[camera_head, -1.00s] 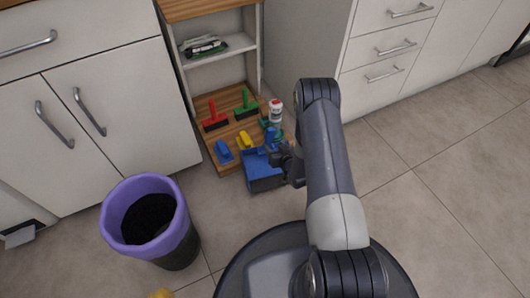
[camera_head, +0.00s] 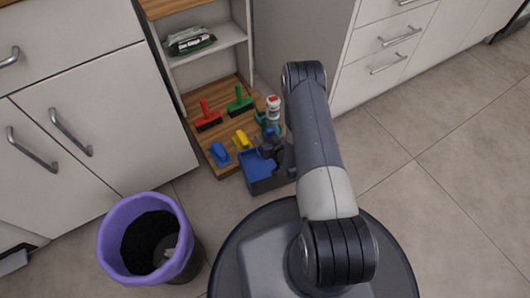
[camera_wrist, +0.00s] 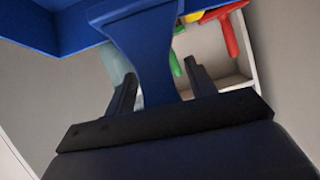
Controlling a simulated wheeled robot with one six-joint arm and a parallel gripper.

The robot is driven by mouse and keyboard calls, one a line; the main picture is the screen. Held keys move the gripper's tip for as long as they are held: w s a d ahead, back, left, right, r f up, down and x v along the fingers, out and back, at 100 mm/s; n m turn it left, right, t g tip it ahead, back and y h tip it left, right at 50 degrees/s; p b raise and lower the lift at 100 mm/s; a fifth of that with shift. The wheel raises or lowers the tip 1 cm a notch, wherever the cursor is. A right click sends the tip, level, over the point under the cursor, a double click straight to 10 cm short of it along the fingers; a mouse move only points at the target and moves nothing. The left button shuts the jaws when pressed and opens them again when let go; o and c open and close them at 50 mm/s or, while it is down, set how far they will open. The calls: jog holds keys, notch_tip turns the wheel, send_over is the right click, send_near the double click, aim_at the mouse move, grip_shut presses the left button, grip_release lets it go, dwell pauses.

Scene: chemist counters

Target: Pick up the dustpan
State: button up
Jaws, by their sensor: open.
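The blue dustpan (camera_head: 261,170) is at the front right of the low wooden shelf board in the head view, with its pan over the board's front edge. In the wrist view its blue handle (camera_wrist: 150,55) runs down between the two fingers of my gripper (camera_wrist: 160,85). The fingers stand apart on either side of the handle, and I see a gap at the right finger. In the head view my gripper (camera_head: 280,153) is at the dustpan's handle end and partly hides it.
A purple-rimmed bin (camera_head: 115,247) stands front left. Floor at right is clear.

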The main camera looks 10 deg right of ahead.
jog(key=shift+s, duration=0.1)
jog(key=shift+c, duration=0.4)
grip_shut()
